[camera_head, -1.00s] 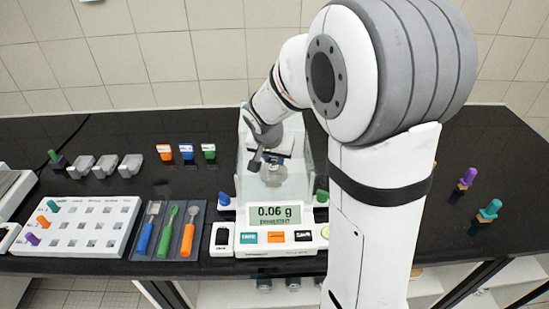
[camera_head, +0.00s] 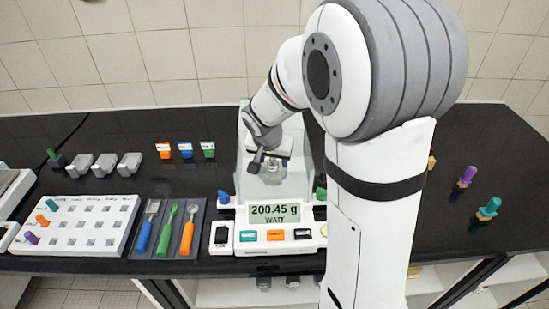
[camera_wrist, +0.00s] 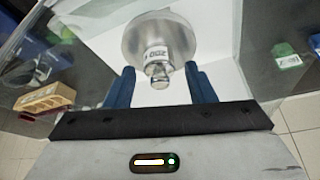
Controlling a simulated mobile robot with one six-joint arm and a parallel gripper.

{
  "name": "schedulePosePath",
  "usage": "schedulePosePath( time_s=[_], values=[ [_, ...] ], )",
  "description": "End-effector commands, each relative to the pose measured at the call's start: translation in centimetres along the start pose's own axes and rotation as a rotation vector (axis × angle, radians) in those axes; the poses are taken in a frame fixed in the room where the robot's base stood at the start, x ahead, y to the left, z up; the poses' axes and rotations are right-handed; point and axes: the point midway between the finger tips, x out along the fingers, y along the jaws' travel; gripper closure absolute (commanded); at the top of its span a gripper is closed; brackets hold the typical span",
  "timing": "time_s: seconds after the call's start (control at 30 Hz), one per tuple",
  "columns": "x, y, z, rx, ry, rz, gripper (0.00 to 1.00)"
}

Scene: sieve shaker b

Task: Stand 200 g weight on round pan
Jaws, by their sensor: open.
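The 200 g weight (camera_wrist: 156,54) is a shiny metal cylinder with a narrow knob and a "200" label. In the wrist view it stands on the round pan (camera_wrist: 133,42), a silvery disc inside the balance. The pan also shows small in the head view (camera_head: 272,178). My gripper (camera_wrist: 160,72) is open, with one blue finger on each side of the weight's knob and visible gaps between. In the head view my gripper (camera_head: 268,160) reaches into the glass chamber over the pan. The balance display (camera_head: 275,213) reads 200.45 g with "WAIT" below.
Clear glass walls (camera_head: 243,160) surround the pan closely. A white rack (camera_head: 75,228) and a tool tray (camera_head: 168,230) lie left of the balance. Purple (camera_head: 467,175) and teal (camera_head: 489,208) knobbed pieces stand at the right. The black bench is bare between them.

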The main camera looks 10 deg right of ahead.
Motion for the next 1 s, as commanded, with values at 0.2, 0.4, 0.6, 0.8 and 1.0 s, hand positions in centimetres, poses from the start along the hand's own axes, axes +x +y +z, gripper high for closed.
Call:
schedulePosePath(
  time_s=[0.2,0.4,0.6,0.8,1.0],
  values=[
    [-1.9,-0.1,-0.1,0.001,0.005,-0.003,0.5],
    [-6.2,-0.1,-0.1,-0.001,0.006,-0.004,0.5],
    [-10.1,-0.1,0.0,-0.001,0.003,-0.004,0.5],
    [-12.0,0.0,0.0,-0.003,0.0,-0.002,0.5],
    [-13.4,2.9,2.7,-0.088,-0.03,-0.021,0.5]
  ],
)
